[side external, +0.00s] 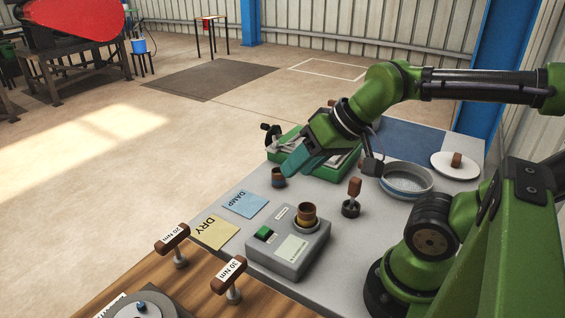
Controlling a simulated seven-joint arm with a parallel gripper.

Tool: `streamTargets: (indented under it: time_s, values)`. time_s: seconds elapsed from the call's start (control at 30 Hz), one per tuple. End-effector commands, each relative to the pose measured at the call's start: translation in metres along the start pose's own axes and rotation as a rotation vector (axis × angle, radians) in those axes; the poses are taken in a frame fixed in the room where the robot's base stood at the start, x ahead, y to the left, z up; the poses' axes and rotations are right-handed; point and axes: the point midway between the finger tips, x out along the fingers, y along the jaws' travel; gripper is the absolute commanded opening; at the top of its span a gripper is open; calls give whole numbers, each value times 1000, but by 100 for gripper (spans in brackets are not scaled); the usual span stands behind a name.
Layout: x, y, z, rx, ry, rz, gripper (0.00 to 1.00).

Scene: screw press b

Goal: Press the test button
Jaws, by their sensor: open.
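A grey tester box (288,246) stands on the grey bench top, with small labels on its upper face. A green rectangle in a dark frame (265,234) is on its left part; I cannot tell whether this is the button or a display. A brown cup-like piece (306,212) sits in a round holder on the box's far right part. My gripper (290,169), with teal fingers, is beyond the box, pointing down and left, close above a small dark cup (279,178). It is open; I cannot tell whether the fingers touch the cup.
A green tray (327,172) with a hand crank lies behind my gripper. A brown-handled tamper (351,199), a round sieve (406,181) and a white plate (455,164) stand to the right. Blue DAMP (245,205) and yellow DRY (214,232) cards lie left of the box. Two T-handles (230,273) stand in front.

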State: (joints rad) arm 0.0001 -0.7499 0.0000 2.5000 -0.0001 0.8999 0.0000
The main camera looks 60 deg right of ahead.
Motion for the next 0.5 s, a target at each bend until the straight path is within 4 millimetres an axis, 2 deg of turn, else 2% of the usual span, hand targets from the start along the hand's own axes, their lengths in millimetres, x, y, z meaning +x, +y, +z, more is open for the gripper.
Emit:
streamTargets:
  time_s: [0.03, 0.23, 0.5]
  values:
    - [0, 0, 0, 0, 0, 0, 32]
    - [0, 0, 0, 0, 0, 0, 2]
    - [0, 0, 0, 0, 0, 0, 0]
